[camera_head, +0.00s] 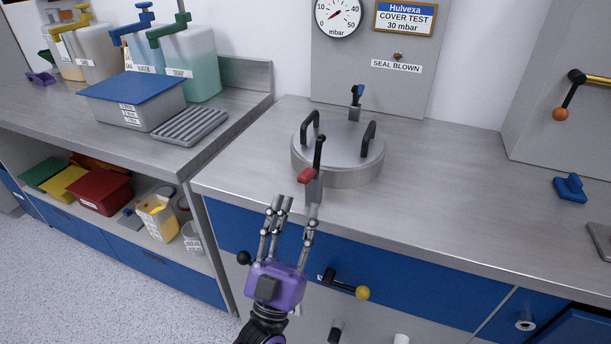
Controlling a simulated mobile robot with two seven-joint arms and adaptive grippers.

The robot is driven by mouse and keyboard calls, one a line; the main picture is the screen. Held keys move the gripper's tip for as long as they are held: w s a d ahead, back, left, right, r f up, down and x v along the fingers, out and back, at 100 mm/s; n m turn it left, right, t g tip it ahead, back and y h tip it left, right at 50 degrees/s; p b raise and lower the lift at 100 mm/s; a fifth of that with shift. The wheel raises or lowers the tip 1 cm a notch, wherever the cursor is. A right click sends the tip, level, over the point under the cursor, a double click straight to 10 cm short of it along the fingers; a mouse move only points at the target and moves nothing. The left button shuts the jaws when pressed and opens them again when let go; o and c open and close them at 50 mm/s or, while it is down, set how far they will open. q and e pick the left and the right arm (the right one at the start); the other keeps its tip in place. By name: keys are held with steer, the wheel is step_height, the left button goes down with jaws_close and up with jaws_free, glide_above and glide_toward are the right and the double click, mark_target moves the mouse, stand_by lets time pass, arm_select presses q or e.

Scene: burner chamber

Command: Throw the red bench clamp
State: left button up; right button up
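The red bench clamp (306,176) is on the near side of a round metal lid (345,163), at the front of the steel bench. It has a red tip and a black lever that stands roughly upright. My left gripper (297,208), with a purple palm and grey fingers, is open and empty. Its fingertips are just below the red clamp in the picture, and one overlaps the clamp's lower part. I cannot tell whether they touch. My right gripper is not in view.
The lid has two black handles. Behind it stands a panel with a pressure gauge (336,15) and a "SEAL BLOWN" label (397,66). A yellow-knobbed lever (361,293) sticks out below the bench front. A blue object (570,187) lies on the right; the bench between is clear.

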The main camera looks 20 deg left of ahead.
mark_target(305, 178)
arm_select(q)
steer(key=p+x, duration=0.1)
steer(key=x, duration=0.6)
steer(key=shift+p, duration=0.3)
jaws_close()
